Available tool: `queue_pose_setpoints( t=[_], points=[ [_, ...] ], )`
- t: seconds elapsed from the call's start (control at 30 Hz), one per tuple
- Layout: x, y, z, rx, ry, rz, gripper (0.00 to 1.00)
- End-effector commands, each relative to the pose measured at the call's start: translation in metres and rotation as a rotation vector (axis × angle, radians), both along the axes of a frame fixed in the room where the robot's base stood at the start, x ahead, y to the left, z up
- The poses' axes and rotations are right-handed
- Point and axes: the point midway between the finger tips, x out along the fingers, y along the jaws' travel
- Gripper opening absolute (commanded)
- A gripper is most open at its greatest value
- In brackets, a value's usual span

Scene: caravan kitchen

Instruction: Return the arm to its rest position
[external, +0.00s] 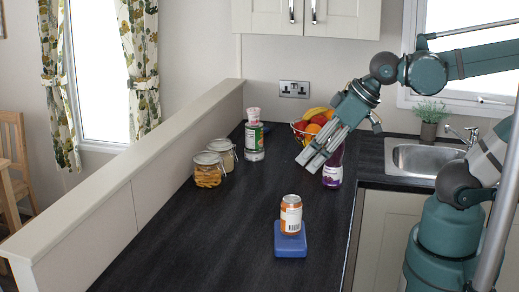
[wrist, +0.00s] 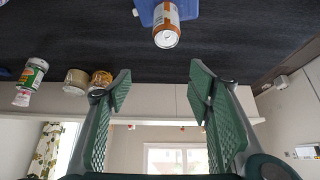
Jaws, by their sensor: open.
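My gripper (external: 314,158) is in the air over the back of the dark counter, in front of the fruit bowl and a purple-labelled jar in the external view. In the wrist view my gripper (wrist: 160,82) has its two green padded fingers spread wide with nothing between them. My teal arm reaches in from the right, bent at the elbow.
An orange-labelled can (external: 291,214) stands on a blue box (external: 290,241). The purple-labelled jar (external: 333,168) and fruit bowl (external: 299,129) are close to my gripper. Glass jars (external: 208,170) and a green-labelled can (external: 254,138) stand left. The sink (external: 420,158) is right. The front-left counter is clear.

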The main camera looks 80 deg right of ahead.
Motion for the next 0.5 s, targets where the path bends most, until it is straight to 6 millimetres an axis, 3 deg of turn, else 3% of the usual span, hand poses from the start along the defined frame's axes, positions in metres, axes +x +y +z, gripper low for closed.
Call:
queue_pose_setpoints(
  t=[0.03, 0.2, 0.5],
  points=[
    [0.0, 0.0, -0.014, 0.0, 0.0, 0.0, 0.52],
    [0.0, 0.0, -0.03, 0.0, 0.0, 0.0, 0.52],
    [0.0, 0.0, -0.036, 0.0, 0.0, 0.0, 0.52]
  ],
)
